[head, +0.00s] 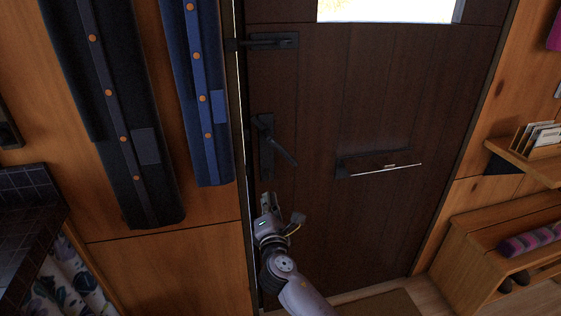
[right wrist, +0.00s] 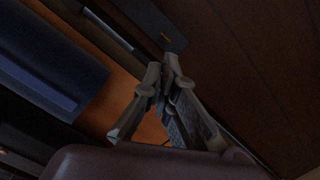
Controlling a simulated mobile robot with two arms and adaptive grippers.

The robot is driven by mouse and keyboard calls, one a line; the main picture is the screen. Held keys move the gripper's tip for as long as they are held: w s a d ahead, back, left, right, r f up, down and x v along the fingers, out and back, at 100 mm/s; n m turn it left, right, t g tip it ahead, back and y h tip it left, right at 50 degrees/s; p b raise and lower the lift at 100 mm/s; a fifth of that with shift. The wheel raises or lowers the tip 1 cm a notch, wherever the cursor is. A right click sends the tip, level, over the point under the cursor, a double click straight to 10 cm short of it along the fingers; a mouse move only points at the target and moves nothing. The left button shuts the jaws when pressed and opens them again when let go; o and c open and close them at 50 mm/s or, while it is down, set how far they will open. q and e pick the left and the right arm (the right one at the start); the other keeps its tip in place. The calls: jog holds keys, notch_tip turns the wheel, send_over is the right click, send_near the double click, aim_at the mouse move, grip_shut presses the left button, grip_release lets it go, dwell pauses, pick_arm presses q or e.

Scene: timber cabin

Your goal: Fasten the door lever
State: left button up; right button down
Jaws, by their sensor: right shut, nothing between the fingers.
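The dark door (head: 320,215) appears closed in its frame. A dark lever handle (head: 283,152) slopes down to the right from its tall plate (head: 266,165) near the door's left edge. Higher up, a dark horizontal latch bar (head: 270,42) reaches toward the left door frame. My right gripper (head: 268,201) is shut and empty, pointing up just below the lever's plate. Whether it touches the plate is unclear. In the right wrist view my right gripper (right wrist: 165,75) has its fingertips together near a dark plate (right wrist: 155,22) with a small orange mark. My left gripper is not in view.
Dark (head: 115,120) and blue (head: 198,90) buttoned coats hang left of the door. A mail slot (head: 378,163) with a pale edge is at mid door. A wooden bench (head: 480,245) and small shelf (head: 525,160) stand right. A tiled counter (head: 25,215) is at left.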

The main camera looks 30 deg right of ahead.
aim_at(276, 144)
notch_tip(276, 144, up, 3)
jog(key=shift+r+t+h, duration=0.2)
jog(key=shift+t+h, duration=0.1)
jog(key=shift+d, duration=0.1)
jog(key=x, duration=0.9)
jog(key=shift+w+f, duration=0.15)
jog(key=shift+w, duration=0.05)
jog(key=shift+s+d+r+p, duration=0.9)
jog(key=shift+d+r+p, duration=0.15)
jog(key=shift+d, duration=0.15)
jog(key=shift+s+d, duration=0.15)
jog(key=shift+f, duration=0.1)
jog(key=shift+n, duration=0.3)
